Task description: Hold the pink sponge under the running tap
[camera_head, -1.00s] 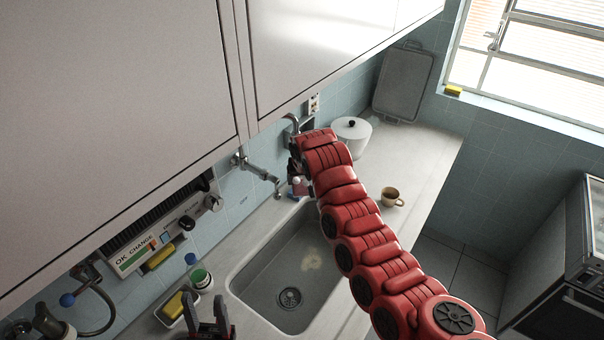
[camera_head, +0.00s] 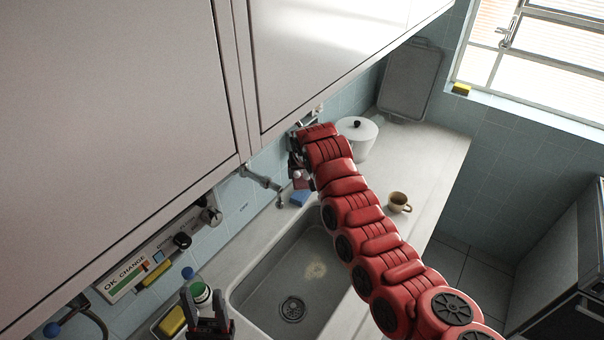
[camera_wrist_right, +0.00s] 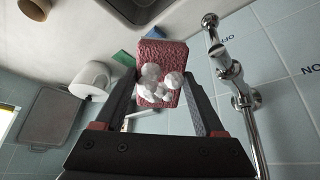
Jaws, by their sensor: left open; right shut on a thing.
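The pink sponge (camera_wrist_right: 162,60) is in the jaws of my right gripper (camera_wrist_right: 158,95), with clumps of white foam on its face. In the head view the sponge (camera_head: 302,183) is small and partly hidden by my right gripper (camera_head: 297,170). The chrome tap (camera_head: 262,178) comes from the wall, left of the sponge. In the wrist view the tap (camera_wrist_right: 222,60) is to the right, with a gap to the sponge. I see no water at its spout. My left gripper (camera_head: 204,300) is open and empty at the bottom left.
The sink basin (camera_head: 262,285) lies below. A blue block (camera_head: 300,198) rests on its back edge. A white pot (camera_head: 356,140) and a brown mug (camera_head: 398,202) stand to the right. A yellow sponge (camera_head: 172,321) and a green-labelled container (camera_head: 200,293) are near my left gripper. Cabinets overhang.

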